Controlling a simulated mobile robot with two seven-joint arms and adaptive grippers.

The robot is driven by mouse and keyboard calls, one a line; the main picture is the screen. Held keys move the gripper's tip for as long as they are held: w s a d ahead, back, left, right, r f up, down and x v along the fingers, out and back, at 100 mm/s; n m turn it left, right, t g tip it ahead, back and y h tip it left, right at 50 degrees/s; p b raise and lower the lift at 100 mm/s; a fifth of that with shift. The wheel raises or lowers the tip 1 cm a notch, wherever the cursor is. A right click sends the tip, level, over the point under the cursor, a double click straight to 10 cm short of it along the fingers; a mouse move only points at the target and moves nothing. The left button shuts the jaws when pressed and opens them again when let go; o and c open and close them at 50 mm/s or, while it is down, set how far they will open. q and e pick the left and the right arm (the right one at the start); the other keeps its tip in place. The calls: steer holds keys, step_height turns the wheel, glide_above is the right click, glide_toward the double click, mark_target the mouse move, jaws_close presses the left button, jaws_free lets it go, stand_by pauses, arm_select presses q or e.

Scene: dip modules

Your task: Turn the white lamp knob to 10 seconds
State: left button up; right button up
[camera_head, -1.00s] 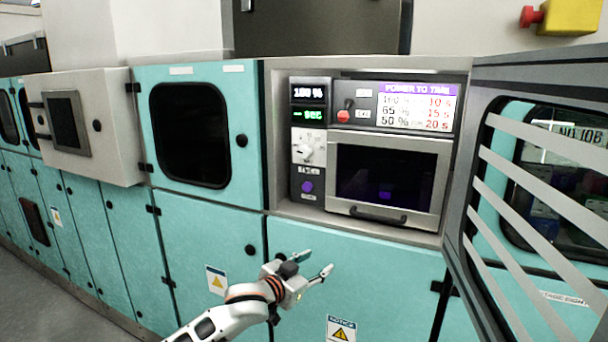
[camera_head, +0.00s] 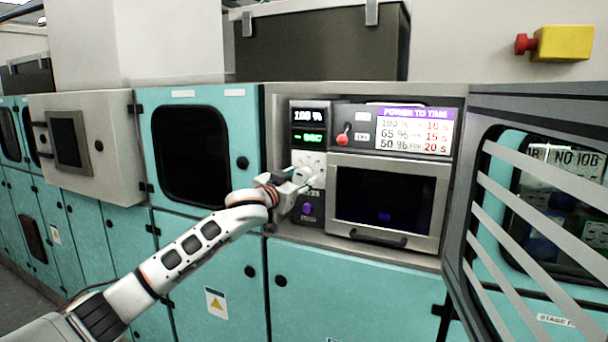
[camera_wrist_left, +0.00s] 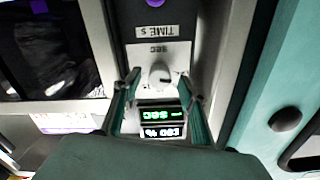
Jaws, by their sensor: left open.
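The white lamp knob (camera_wrist_left: 160,76) shows in the left wrist view on a pale dial plate (camera_wrist_left: 143,58), between my fingers and beyond their tips. In the head view my left gripper (camera_head: 312,180) is in front of the dial plate (camera_head: 311,160) and partly covers the knob. My left gripper also shows in the left wrist view (camera_wrist_left: 161,82), open, with one finger on each side of the knob; I cannot tell if they touch it. A display (camera_head: 309,116) above reads 100 %, and a green display (camera_head: 309,138) sits below it. My right gripper is out of view.
A sign (camera_head: 414,130) pairs 100 % with 10 s. A red switch (camera_head: 344,134) and a dark-windowed oven door (camera_head: 385,205) are right of the knob. A purple button (camera_head: 307,208) is below it. An open striped door (camera_head: 535,200) stands at right.

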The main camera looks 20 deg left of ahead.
mark_target(302, 176)
arm_select(q)
steer(key=shift+w, duration=1.6)
steer(key=c, duration=1.1)
